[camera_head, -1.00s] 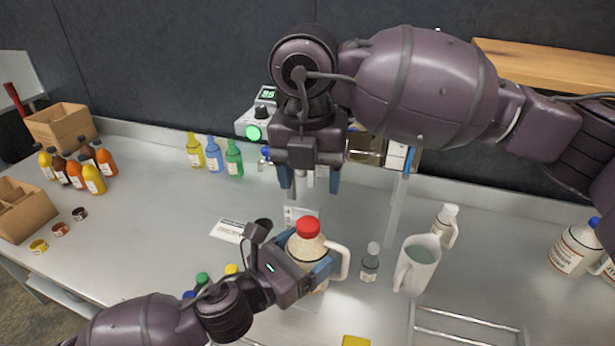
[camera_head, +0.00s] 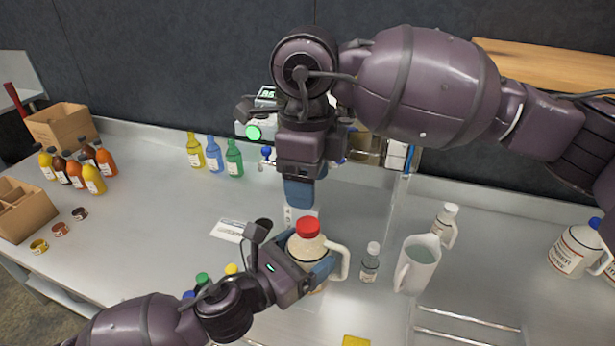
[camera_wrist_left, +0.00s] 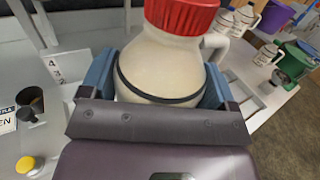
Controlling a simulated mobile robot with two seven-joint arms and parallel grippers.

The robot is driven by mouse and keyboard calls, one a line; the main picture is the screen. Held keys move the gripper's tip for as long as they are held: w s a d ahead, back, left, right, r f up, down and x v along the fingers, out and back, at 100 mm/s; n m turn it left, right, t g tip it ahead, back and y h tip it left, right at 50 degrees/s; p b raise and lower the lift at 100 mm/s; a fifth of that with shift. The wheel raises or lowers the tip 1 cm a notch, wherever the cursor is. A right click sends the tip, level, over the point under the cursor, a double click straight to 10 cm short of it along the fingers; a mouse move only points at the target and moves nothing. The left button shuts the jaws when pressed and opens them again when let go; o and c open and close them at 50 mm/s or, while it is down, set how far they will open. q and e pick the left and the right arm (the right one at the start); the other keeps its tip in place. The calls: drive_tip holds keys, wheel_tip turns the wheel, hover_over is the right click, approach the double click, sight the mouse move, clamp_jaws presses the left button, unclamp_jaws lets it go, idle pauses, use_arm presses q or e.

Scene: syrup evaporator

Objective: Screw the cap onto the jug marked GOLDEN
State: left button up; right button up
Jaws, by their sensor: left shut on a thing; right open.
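A cream jug (camera_head: 305,251) with a handle on its right stands upright on the metal bench. A red cap (camera_head: 308,227) sits on its mouth. My left gripper (camera_head: 308,268) is shut around the jug's body. In the left wrist view the jug (camera_wrist_left: 165,68) fills the space between the blue fingers, and the red cap (camera_wrist_left: 181,14) shows at the top. Whether the cap is fully seated cannot be told. The jug's label is hidden. My right gripper (camera_head: 299,196) is open and empty, above and slightly behind the cap, fingers pointing down.
Coloured bottles (camera_head: 213,155) stand along the back. A white jug (camera_head: 446,226) and a blue-capped jug (camera_head: 575,250) are at right. A label card (camera_head: 229,230) lies at left.

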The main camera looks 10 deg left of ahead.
sight(308, 223)
drive_tip(key=n, duration=0.4)
drive_tip(key=shift+a, duration=0.1)
idle(0.3)
drive_tip(key=shift+s+f, duration=0.1)
drive_tip(key=shift+f, duration=3.9)
drive_tip(key=c, duration=1)
drive_tip(key=o, duration=1.1)
